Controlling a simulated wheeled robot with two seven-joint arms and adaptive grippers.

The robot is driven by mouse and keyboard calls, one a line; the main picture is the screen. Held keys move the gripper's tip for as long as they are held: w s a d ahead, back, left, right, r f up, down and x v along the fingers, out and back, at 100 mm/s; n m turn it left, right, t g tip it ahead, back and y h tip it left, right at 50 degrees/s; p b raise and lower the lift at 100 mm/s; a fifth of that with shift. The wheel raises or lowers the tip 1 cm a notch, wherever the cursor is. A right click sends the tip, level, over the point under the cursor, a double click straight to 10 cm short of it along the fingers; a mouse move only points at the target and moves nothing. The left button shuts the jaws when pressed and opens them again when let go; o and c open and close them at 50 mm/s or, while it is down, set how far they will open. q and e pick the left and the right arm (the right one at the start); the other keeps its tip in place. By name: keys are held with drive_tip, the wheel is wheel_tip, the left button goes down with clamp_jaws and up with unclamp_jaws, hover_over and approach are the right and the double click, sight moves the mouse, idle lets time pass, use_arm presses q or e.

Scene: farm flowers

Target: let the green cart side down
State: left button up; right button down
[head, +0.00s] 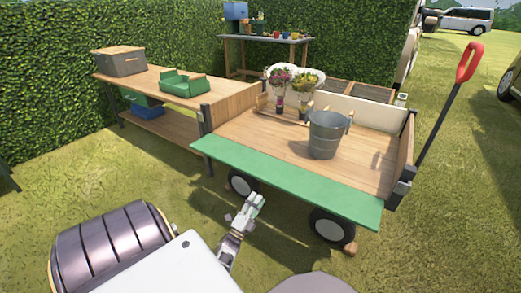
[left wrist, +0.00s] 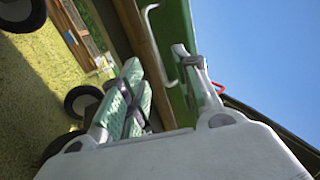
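The green cart side (head: 285,183) juts out along the near edge of the wooden cart bed (head: 270,140), sloping outward, not standing upright. Its exact angle is hard to tell. My left gripper (head: 256,201) is below its outer edge, near the middle, in the head view. In the left wrist view the fingers of the left gripper (left wrist: 156,57) are apart, with a pale metal handle (left wrist: 148,22) visible beyond and between them, beside the green side (left wrist: 178,25). I cannot tell whether a finger touches it. My right gripper is not in view.
A metal bucket (head: 325,135) and potted flowers (head: 280,85) stand on the cart bed. A red-handled cart pole (head: 469,62) rises at right. A wooden bench (head: 165,83) with a green tray (head: 184,84) stands at left. Cart wheels (head: 330,226) are close to my left arm; grass lies in front.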

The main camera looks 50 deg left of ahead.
use_arm(q)
drive_tip(key=shift+v, duration=1.25)
drive_tip(key=shift+s, duration=0.15)
